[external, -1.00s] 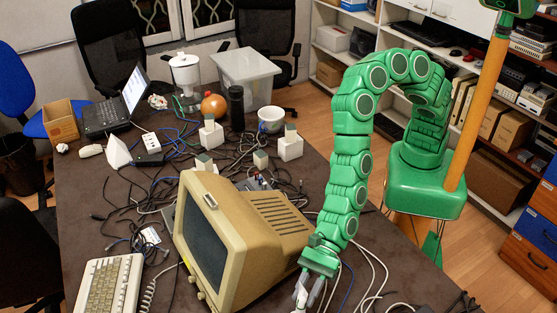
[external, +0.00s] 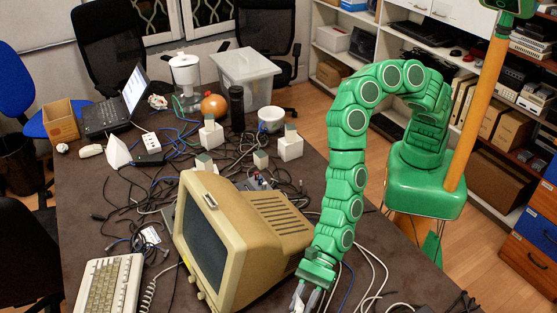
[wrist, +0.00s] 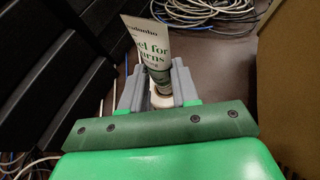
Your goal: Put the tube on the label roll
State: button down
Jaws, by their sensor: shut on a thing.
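My gripper (wrist: 157,68) is shut on the tube (wrist: 152,42) in the wrist view. The tube is pale, with dark print reading partly "gel for burns", and its wide flat end points away from the gripper. Its lower part is between the grey fingers. In the external view, my gripper (external: 305,298) is low at the bottom edge, just right of the beige monitor (external: 240,240); the tube is not clear there. I cannot make out the label roll in either view.
The bulky monitor stands close to the left of my gripper. Loose cables (external: 372,270) lie on the dark table to its right, and a cable coil (wrist: 215,12) shows in the wrist view. A keyboard (external: 108,285) lies at the front left.

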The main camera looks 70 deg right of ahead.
jog(key=c, duration=0.8)
grip_release()
jog(key=shift+r, duration=0.15)
jog(key=v, duration=1.2)
